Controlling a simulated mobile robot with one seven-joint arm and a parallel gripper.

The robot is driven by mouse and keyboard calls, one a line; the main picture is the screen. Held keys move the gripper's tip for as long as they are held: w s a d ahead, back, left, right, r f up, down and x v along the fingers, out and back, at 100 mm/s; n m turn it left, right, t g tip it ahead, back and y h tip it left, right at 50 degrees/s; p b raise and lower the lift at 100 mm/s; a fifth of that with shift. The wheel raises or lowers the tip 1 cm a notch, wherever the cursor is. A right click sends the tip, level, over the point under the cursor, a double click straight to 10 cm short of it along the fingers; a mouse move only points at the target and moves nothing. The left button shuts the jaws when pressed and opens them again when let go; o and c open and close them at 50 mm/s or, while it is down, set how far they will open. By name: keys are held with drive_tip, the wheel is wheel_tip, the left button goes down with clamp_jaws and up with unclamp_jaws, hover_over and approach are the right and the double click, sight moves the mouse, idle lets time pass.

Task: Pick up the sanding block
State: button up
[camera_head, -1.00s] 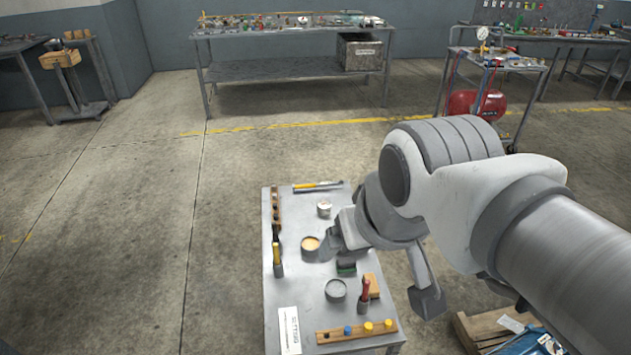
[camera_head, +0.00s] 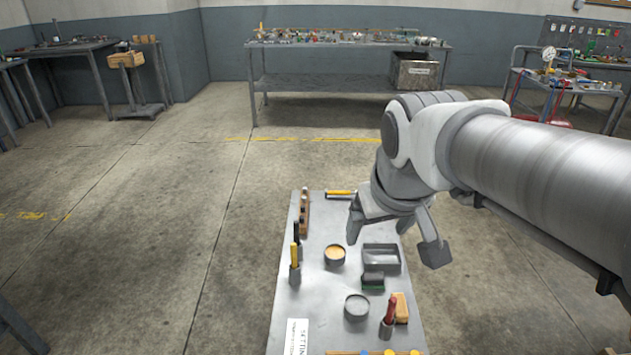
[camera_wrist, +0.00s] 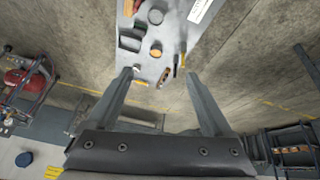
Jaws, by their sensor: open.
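Two small blocks lie on the grey bench top (camera_head: 330,300) in the head view: a dark block with a green lower edge (camera_head: 373,282) in front of the grey tray, and a tan, wood-coloured block (camera_head: 401,307) behind the red-handled tool. I cannot tell for certain which is the sanding block. My gripper (camera_head: 395,242) hangs above the far right part of the bench, its fingers spread and nothing between them. In the wrist view my gripper (camera_wrist: 158,74) is also open and empty, with the bench beyond its fingertips.
Close to the blocks are a grey tray (camera_head: 382,258), a grey tin (camera_head: 357,307), a tin with orange contents (camera_head: 335,255) and a red-handled tool (camera_head: 390,312) in a holder. Yellow-handled tools and a wooden rack (camera_head: 304,214) line the left edge. Floor left of the bench is clear.

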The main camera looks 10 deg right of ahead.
drive_tip(key=w+d+f+g+h, duration=0.1)
drive_tip(key=w+d+f, duration=0.1)
drive_tip(key=w+d, duration=0.15)
drive_tip(key=w+d+f+g, duration=0.1)
drive_tip(key=w+d+f, duration=0.15)
drive_tip(key=w, duration=0.25)
drive_tip(key=m+g+y, duration=0.2)
drive_tip(key=m+g, duration=0.1)
hover_over(399, 298)
wheel_tip(399, 298, down, 25)
drive_tip(key=f+b, duration=0.1)
drive_tip(key=f, duration=0.3)
drive_tip(key=f+b, duration=0.1)
drive_tip(key=f, duration=0.3)
drive_tip(key=f+b, duration=0.1)
drive_tip(key=f, duration=0.4)
drive_tip(key=shift+s+d+b, duration=0.25)
drive_tip(key=shift+s+b, duration=0.05)
drive_tip(key=shift+s, duration=0.1)
drive_tip(key=shift+w+a+f+b, duration=0.15)
drive_tip(key=shift+f+b, duration=0.25)
drive_tip(key=shift+f, duration=0.55)
drive_tip(key=shift+w+f+b, duration=0.1)
drive_tip(key=shift+f+b, duration=0.3)
drive_tip(key=shift+f, duration=0.6)
drive_tip(key=shift+w+a+f+b, duration=0.15)
drive_tip(key=shift+f+b, duration=0.25)
drive_tip(key=shift+f, duration=0.55)
drive_tip(key=shift+r, duration=0.1)
drive_tip(key=shift+c, duration=0.3)
